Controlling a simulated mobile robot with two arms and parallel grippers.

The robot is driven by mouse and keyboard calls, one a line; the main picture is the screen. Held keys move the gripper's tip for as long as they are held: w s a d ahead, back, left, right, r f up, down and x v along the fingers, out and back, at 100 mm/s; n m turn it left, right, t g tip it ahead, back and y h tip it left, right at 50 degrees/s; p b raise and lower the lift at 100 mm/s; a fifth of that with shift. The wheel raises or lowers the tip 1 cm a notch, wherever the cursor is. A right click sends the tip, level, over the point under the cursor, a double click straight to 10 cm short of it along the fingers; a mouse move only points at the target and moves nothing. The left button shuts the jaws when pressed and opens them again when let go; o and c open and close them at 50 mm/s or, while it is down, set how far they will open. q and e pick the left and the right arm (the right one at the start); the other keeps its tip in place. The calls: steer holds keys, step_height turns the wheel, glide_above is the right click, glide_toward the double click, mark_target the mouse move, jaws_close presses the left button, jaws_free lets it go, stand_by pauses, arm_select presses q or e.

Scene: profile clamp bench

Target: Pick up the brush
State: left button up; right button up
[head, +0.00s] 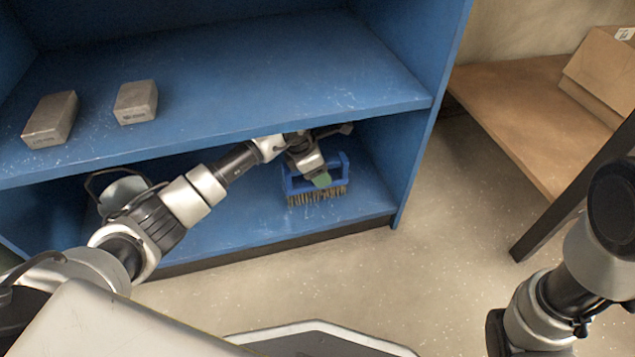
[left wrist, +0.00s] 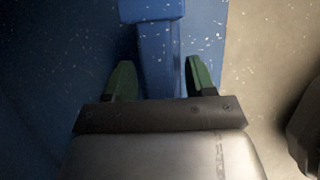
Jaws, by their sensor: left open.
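The brush (head: 300,187) has a blue body with tan bristles below and sits on the lower shelf of the blue cabinet, near its right side. My left gripper (head: 322,180) reaches under the upper shelf and is at the brush, covering part of it. In the left wrist view, the green fingertips of my left gripper (left wrist: 158,80) are apart, with a blue bar of the brush (left wrist: 157,45) running between them. Gaps show on both sides of the bar. My right arm shows at the right edge of the head view, but its gripper is out of view.
The upper shelf (head: 230,85) is close above my left arm and holds two grey blocks (head: 50,118) (head: 136,102). A grey, rounded object (head: 122,190) stands on the lower shelf at left. A wooden table (head: 530,115) with a cardboard box (head: 603,75) stands at right.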

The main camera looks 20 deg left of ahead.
arm_select(q)
steer(key=shift+c, duration=0.4)
steer(key=c, duration=0.9)
steer(key=shift+r, duration=0.1)
